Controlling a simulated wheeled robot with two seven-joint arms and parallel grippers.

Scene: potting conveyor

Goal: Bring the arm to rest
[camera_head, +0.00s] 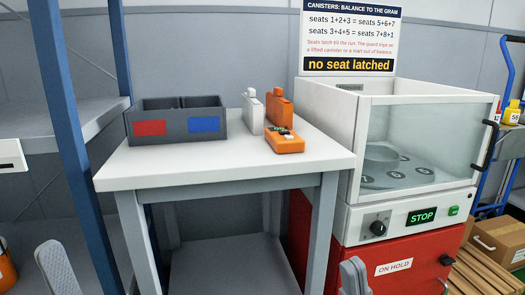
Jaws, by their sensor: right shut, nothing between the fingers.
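My right gripper (353,275) shows as a small grey shape at the bottom edge, in front of the red cabinet. It is shut and holds nothing. A similar grey part of mine (58,268) shows at the bottom left, by the blue post; I cannot tell its fingers apart. Both are low in the picture, below the white table top (225,168) and apart from everything on it. The rest of both arms is out of view.
On the table stand a grey two-part bin (176,138), a white canister (252,112), an orange canister (279,108) and an orange handheld device (285,144). A glass-fronted machine (422,110) showing STOP stands at right on a red cabinet (330,236). A blue post (66,120) rises at left.

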